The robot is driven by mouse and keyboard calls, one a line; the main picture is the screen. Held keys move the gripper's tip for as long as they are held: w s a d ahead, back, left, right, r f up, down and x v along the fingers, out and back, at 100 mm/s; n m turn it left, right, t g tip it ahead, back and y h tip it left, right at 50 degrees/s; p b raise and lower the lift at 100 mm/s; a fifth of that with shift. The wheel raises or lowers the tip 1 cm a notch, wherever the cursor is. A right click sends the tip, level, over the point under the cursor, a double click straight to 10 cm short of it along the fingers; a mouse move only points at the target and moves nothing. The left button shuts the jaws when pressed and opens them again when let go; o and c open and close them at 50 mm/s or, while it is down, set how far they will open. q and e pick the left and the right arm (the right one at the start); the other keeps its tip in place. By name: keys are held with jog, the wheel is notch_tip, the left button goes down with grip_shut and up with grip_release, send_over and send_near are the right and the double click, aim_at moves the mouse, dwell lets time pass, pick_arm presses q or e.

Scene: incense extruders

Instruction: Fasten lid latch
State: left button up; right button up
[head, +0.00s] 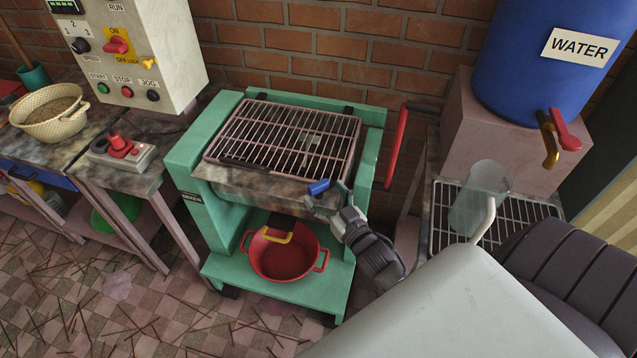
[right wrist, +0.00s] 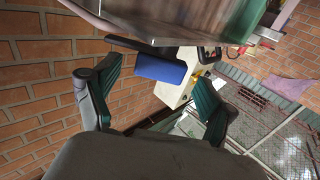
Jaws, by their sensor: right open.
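The green mixer (head: 181,155) stands against the brick wall. Its barred lid (head: 275,140) lies closed over the trough. The lid latch (head: 318,187) has a blue grip and sits at the trough's front right edge. In the right wrist view the blue grip (right wrist: 160,67) hangs from a dark arm beneath the trough body. My right gripper (head: 325,197) is at the latch with its fingers apart. In the right wrist view the gripper (right wrist: 158,88) has a finger on either side of the grip, with visible gaps. Whether it touches is unclear. My left gripper is out of view.
A red pot (head: 287,258) with a yellow-handled outlet above it sits on the lower shelf. A red lever (head: 397,143) stands at the mixer's right. A blue water barrel (head: 520,75) and clear jug (head: 478,195) are farther right. A control box (head: 130,50) is at left.

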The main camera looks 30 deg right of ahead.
aim_at(321, 189)
jog(key=shift+w, duration=1.55)
jog(key=c, duration=1.2)
jog(key=shift+o, duration=0.2)
jog(key=shift+d, duration=0.1)
